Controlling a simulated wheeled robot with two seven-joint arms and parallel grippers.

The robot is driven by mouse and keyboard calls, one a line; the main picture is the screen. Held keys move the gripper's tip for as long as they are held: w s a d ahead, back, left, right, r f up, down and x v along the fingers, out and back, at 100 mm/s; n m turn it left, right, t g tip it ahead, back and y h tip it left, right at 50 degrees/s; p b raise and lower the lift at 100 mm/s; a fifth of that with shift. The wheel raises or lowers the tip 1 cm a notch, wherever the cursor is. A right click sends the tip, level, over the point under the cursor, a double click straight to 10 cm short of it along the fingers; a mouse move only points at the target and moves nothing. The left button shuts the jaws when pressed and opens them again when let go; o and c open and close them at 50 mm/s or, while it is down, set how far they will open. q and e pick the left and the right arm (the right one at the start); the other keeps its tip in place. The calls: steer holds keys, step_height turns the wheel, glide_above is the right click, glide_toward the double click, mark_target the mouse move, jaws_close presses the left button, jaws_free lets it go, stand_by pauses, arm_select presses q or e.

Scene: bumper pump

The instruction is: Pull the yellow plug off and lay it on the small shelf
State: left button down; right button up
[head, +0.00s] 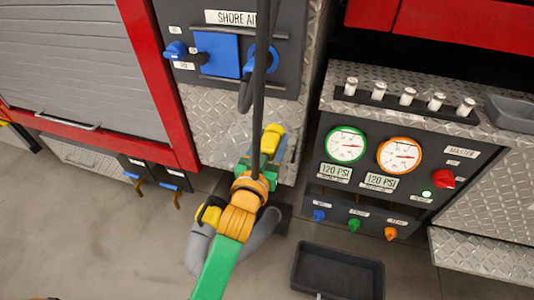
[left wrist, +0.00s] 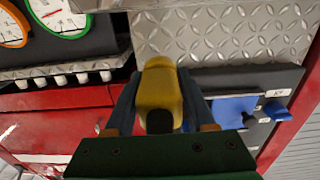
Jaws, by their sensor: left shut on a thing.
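The yellow plug (head: 271,138) is in my left gripper (head: 268,150), in front of the diamond-plate panel and below the blue box. In the left wrist view the yellow plug (left wrist: 158,92) sits between the two fingers of the left gripper (left wrist: 160,100), its dark round end towards the camera. The plug looks clear of any socket. A black cable (head: 258,95) hangs from above and passes down in front of the gripper. My right gripper is not in view.
The blue box (head: 219,55) with blue fittings is above. A gauge console (head: 345,180) with knobs stands to the right, with a grey tray (head: 513,113) on top. A black bin (head: 337,272) is on the floor. Open floor lies at the lower left.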

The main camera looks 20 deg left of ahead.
arm_select(q)
steer(key=w+b, duration=0.1)
steer(key=w+f+b, duration=0.1)
steer(key=w, duration=0.1)
steer(key=w+f+b, duration=0.1)
steer(key=shift+w+d, duration=0.1)
steer(key=shift+w, duration=0.05)
step_height(320, 180, down, 2)
steer(key=shift+w+b, duration=0.1)
steer(key=shift+b, duration=0.5)
steer(key=shift+f+b, duration=0.3)
steer(key=shift+f, duration=0.1)
steer(key=shift+c, duration=0.8)
jaws_free()
